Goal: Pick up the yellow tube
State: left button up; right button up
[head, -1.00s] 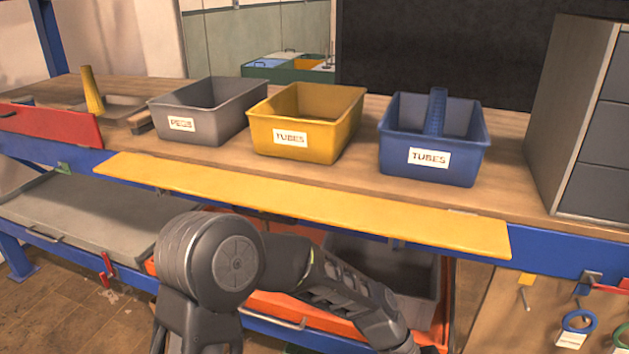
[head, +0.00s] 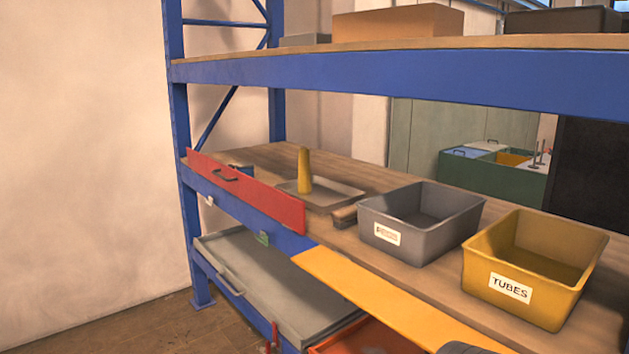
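The yellow tube (head: 304,171) stands upright on a shallow grey tray (head: 337,194) on the wooden shelf, behind the red front panel. Neither of my grippers shows in the head view. Only a small dark piece, probably my arm, shows at the bottom edge right of centre.
A grey bin (head: 422,222) and a yellow bin labelled TUBES (head: 535,268) stand right of the tube. The red panel (head: 245,188) rises along the shelf's front left edge. A blue beam (head: 400,79) carries an upper shelf above. A yellow strip (head: 385,306) lies along the front edge.

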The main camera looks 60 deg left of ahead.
aim_at(304, 178)
jog(key=j+u, duration=0.1)
jog(key=u, duration=1.9)
jog(key=i+j, duration=0.1)
jog(key=j, duration=0.25)
jog(key=i+j, duration=0.1)
jog(key=j, duration=0.2)
jog(key=i+j, duration=0.1)
jog(key=j, duration=0.25)
jog(key=i+j+z, duration=0.1)
jog(key=z, duration=0.3)
jog(key=j+z, duration=0.2)
jog(key=z, duration=0.15)
jog(key=i+j+z, duration=0.1)
jog(key=z, duration=0.3)
jog(key=j+z, duration=0.5)
jog(key=j, duration=0.35)
jog(key=j+z, duration=0.1)
jog(key=j, duration=0.35)
jog(key=k+j, duration=0.15)
jog(key=j, duration=0.3)
jog(key=j+z, duration=0.15)
jog(key=j, duration=0.3)
jog(key=k+j+z, duration=0.1)
jog(key=j, duration=0.35)
jog(key=k+j+z, duration=0.1)
jog(key=j, duration=0.3)
jog(key=k+j, duration=0.1)
jog(key=j, duration=0.35)
jog(key=z, duration=0.05)
